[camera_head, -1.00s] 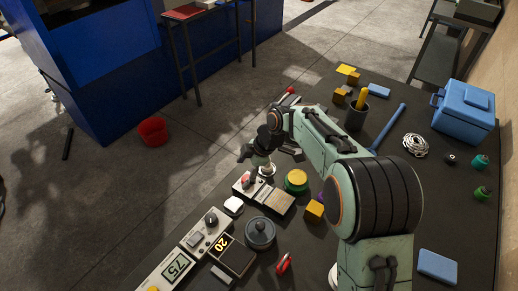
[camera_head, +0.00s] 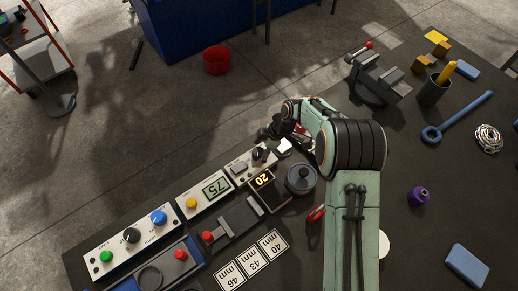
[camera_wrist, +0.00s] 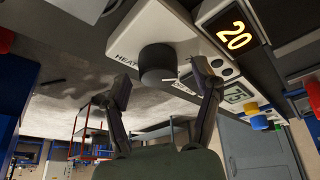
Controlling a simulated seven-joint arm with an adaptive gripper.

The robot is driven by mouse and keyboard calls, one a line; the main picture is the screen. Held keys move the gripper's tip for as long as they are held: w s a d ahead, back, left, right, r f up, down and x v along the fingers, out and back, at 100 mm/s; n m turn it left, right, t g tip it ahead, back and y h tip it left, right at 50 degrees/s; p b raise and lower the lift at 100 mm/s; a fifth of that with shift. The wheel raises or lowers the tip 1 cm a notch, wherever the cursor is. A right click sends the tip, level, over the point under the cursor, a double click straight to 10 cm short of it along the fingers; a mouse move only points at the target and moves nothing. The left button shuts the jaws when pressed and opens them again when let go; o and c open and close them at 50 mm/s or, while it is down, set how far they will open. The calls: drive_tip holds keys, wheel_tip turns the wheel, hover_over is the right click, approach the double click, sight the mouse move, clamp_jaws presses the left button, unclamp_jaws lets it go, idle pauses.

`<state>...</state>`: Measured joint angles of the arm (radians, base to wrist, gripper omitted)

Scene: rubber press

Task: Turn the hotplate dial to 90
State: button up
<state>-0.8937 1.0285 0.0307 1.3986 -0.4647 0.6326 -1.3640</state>
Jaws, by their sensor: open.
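The dial is a black round knob (camera_wrist: 157,64) on a white control box (camera_wrist: 187,30) lettered "HEAT" in the wrist view. In the head view the dark knob (camera_head: 258,154) is partly covered by my gripper. My gripper (camera_wrist: 163,84) is open, one finger on either side of the knob in the wrist view. I cannot tell whether either finger touches it. The nearby display (camera_head: 262,180) reads 20, also in the wrist view (camera_wrist: 235,38). In the head view my gripper (camera_head: 266,140) is at the control box.
A lidded grey pot (camera_head: 300,180) stands right of the display. Left of the control box, a white unit (camera_head: 190,205) shows 75. A red-handled tool (camera_head: 315,214) lies near my arm. A vice (camera_head: 375,80) stands farther back.

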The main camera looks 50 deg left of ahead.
drive_tip(key=c, duration=1.2)
drive_tip(key=shift+o, duration=0.2)
drive_tip(key=shift+m, duration=0.4)
drive_tip(key=m+t+y, duration=0.1)
drive_tip(key=m, duration=0.3)
drive_tip(key=shift+m+t, duration=0.3)
drive_tip(key=shift+t, duration=0.1)
drive_tip(key=m+t, duration=0.1)
drive_tip(key=m, duration=0.2)
drive_tip(key=m+t, duration=0.1)
drive_tip(key=m, duration=0.2)
drive_tip(key=shift+s+y, duration=0.1)
drive_tip(key=shift+y, duration=0.2)
drive_tip(key=m+t, duration=0.1)
drive_tip(key=m, duration=0.2)
drive_tip(key=m+t+h, duration=0.1)
drive_tip(key=m, duration=0.2)
drive_tip(key=shift+m+t, duration=0.3)
drive_tip(key=m+t+h, duration=0.1)
drive_tip(key=m, duration=0.3)
drive_tip(key=shift+m+h, duration=0.3)
drive_tip(key=shift+h, duration=0.1)
